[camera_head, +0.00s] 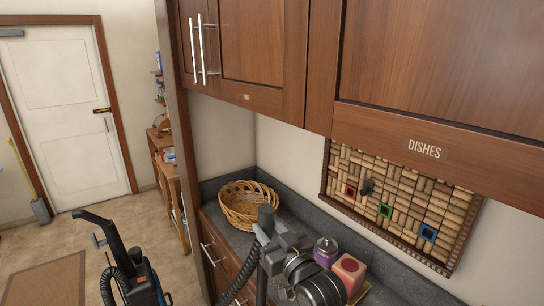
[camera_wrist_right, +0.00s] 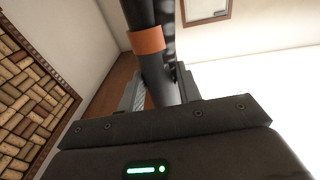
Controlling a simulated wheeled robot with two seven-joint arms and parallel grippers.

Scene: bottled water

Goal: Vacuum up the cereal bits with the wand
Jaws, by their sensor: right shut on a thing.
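My right gripper (camera_head: 279,243) is at the bottom middle of the head view, in front of the dark counter. It is shut on the black vacuum wand (camera_head: 265,216), whose upper end stands up near the basket. In the right wrist view the wand (camera_wrist_right: 158,75), a black tube with an orange band, runs up between the fingers of the gripper (camera_wrist_right: 160,92). A ribbed black hose (camera_head: 241,272) hangs from the wand. A black vacuum cleaner (camera_head: 138,280) with an upright handle stands on the floor at lower left. No cereal bits show. My left gripper is not in view.
A wicker basket (camera_head: 240,213) sits on the dark counter (camera_head: 213,222). A purple-lidded jar (camera_head: 326,248) and a pink box (camera_head: 348,269) stand close beside my right arm. Wooden cabinets (camera_head: 265,50) overhang the counter. A rug (camera_head: 45,283) lies on open floor at left.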

